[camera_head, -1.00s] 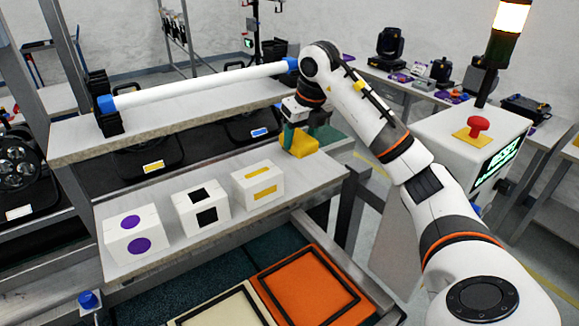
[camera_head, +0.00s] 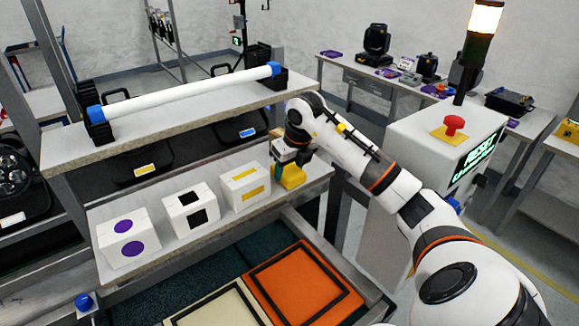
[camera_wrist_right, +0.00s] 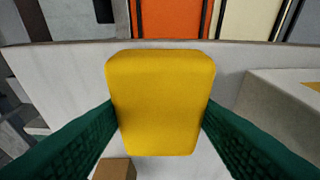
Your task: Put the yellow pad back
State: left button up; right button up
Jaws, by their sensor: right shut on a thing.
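The yellow pad (camera_head: 291,176) is a rounded block at the right end of the lower shelf (camera_head: 250,213). In the right wrist view the yellow pad (camera_wrist_right: 161,103) fills the middle, with a green finger pressed on each side. My right gripper (camera_head: 281,166) is shut on it and comes down from above. The right gripper (camera_wrist_right: 160,125) hides little of the pad in the wrist view. Whether the pad touches the shelf I cannot tell. My left gripper is not in view.
White boxes with purple dots (camera_head: 127,240), black squares (camera_head: 191,209) and yellow bars (camera_head: 245,186) stand left of the pad. A white tube (camera_head: 190,90) lies on the upper shelf. An orange panel (camera_head: 290,290) lies below. A reset stand (camera_head: 425,140) is at the right.

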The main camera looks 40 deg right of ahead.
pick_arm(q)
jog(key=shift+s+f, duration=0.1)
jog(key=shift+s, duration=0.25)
pick_arm(e)
jog(key=o, duration=0.9)
jog(key=shift+f, duration=0.1)
jog(key=shift+r, duration=0.4)
pick_arm(q)
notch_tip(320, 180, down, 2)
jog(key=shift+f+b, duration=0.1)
jog(key=shift+b, duration=0.95)
pick_arm(e)
jog(key=v, duration=1.1)
jog(key=shift+s+r, duration=0.15)
jog(key=shift+r, duration=0.1)
jog(key=shift+f, duration=0.1)
